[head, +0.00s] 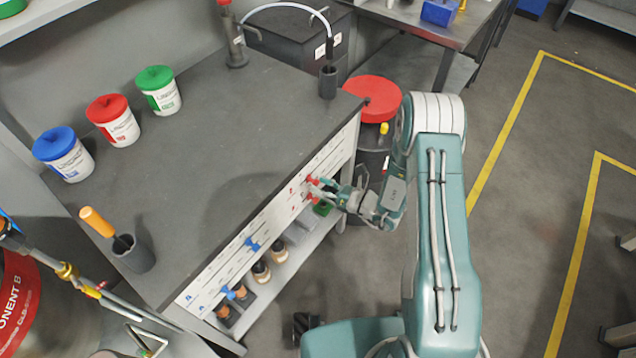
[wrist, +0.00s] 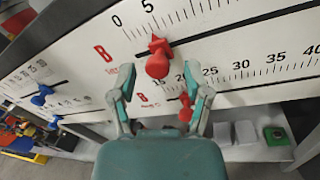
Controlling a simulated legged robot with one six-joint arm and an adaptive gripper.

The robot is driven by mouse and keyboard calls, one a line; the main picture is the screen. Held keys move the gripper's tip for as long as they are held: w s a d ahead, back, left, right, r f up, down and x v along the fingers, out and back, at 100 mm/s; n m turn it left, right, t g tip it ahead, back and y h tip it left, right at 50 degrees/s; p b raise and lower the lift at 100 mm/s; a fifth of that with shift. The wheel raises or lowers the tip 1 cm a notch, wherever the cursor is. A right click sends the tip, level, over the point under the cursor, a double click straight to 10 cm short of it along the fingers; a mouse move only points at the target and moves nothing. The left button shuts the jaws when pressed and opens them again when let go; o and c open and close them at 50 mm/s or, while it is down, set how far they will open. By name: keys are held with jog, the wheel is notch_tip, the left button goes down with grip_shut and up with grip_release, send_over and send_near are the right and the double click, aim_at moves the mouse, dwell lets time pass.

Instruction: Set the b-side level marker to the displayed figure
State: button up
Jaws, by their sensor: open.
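A white panel (wrist: 270,30) with printed scales fills the wrist view. The upper red B marker (wrist: 157,62) sits on its slot, its pointer close to the 5 mark. A second red marker (wrist: 185,104) sits on the lower B scale, partly framed by my right finger. My gripper (wrist: 160,78) is open, one finger on each side of the upper red marker and slightly below it; I cannot tell whether they touch it. In the head view my gripper (head: 322,188) is at the bench front, by the red markers (head: 310,180). No displayed figure is readable here.
Blue markers (wrist: 42,95) sit on scales to the left. Bottles (head: 261,271) and a green item (head: 322,208) stand on the shelf below. A drum with a red lid (head: 374,98) stands beside the bench. Three lidded tubs (head: 113,121) stand on the bench top (head: 225,150).

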aim_at(323, 161)
jog(key=shift+w+a, duration=0.2)
jog(key=shift+a, duration=0.45)
grip_shut()
jog(key=w+d, duration=0.2)
jog(key=w, duration=0.1)
jog(key=w+d, duration=0.3)
jog(key=shift+w, duration=0.15)
grip_release()
jog(key=shift+d, duration=0.15)
